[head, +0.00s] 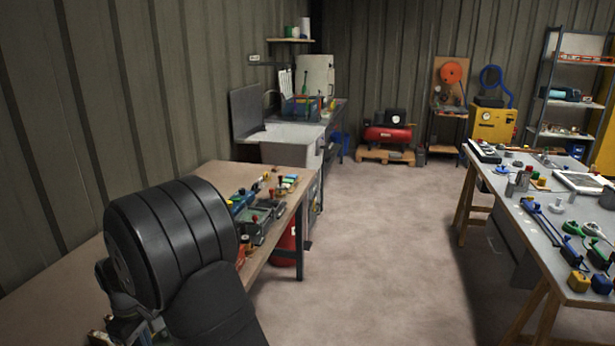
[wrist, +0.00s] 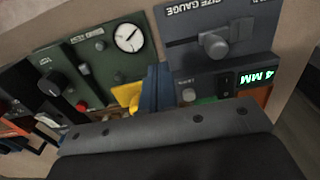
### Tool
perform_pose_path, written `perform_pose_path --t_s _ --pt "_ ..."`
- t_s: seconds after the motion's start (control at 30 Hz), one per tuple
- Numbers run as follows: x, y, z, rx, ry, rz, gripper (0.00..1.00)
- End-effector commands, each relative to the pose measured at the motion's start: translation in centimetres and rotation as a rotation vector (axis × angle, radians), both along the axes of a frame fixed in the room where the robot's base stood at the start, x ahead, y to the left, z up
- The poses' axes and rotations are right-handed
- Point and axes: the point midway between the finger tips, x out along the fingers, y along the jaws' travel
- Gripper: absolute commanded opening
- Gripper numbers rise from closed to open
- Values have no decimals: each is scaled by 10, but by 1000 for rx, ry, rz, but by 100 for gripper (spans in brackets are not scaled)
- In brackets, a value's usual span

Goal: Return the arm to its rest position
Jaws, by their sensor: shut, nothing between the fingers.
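My arm shows in the head view as a large black ribbed joint (head: 172,240) at the lower left, raised over the left workbench (head: 60,290). Its far end is mostly hidden behind that joint and the link. In the wrist view, my gripper (wrist: 157,78) shows above its dark grey mount. The narrow blue-grey fingers are together and hold nothing. They are over the bench devices, and I cannot tell how far above.
Below the gripper are a green panel with a dial (wrist: 129,37), a dark gauge box with a "4 MM" display (wrist: 258,77) and a yellow piece (wrist: 127,95). A second cluttered table (head: 540,190) stands right. The floor (head: 380,250) between is clear.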

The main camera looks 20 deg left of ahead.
Motion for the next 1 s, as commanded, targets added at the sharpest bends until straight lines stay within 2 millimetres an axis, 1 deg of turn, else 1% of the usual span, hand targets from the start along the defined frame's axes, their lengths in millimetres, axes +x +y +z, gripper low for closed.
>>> perform_pose_path --t_s 0.03,0.1,0.23,1.0 --pt "0 0 6 2 -1 0 0" --pt "0 0 12 0 0 0 0" --pt "0 0 17 0 0 0 0" --pt "0 0 18 -1 0 0 0"
